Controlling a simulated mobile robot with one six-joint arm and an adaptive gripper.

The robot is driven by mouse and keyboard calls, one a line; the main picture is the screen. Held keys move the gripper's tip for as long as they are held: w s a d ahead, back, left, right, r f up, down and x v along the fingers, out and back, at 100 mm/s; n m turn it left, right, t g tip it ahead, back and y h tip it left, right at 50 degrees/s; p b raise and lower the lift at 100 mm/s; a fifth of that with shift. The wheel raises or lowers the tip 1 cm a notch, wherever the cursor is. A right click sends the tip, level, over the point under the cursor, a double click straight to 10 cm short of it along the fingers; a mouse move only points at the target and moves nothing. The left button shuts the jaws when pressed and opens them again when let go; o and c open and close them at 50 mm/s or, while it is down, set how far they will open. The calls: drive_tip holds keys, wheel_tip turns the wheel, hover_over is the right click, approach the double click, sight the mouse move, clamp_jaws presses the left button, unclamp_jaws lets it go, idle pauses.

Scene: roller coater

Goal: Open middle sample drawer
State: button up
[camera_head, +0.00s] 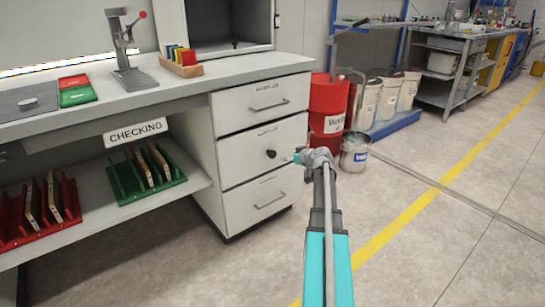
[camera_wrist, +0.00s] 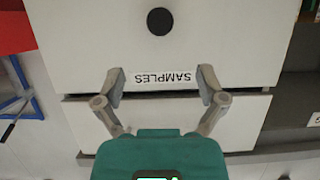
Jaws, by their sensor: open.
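The middle sample drawer (camera_head: 240,163) is white and sits flush in a cabinet of three drawers. Its handle is a round black knob (camera_head: 271,153), which also shows in the wrist view (camera_wrist: 160,21) at top centre. In the upside-down wrist view a white SAMPLES label (camera_wrist: 161,77) is on the same drawer front. My gripper (camera_wrist: 160,82) is open, with its two fingers apart on either side of the label and nothing between them. The knob lies beyond the fingertips in that view. In the head view my gripper is mostly hidden by my wrist, right of the knob.
The top drawer (camera_head: 262,98) and bottom drawer (camera_head: 262,194) have bar handles and are closed. A shelf (camera_head: 100,208) with red and green racks is left. Floor in front is clear.

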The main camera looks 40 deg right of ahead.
sight(274, 154)
drive_tip(key=b+x, duration=0.4)
drive_tip(key=x, duration=0.8)
drive_tip(key=shift+w+f, duration=0.15)
clamp_jaws()
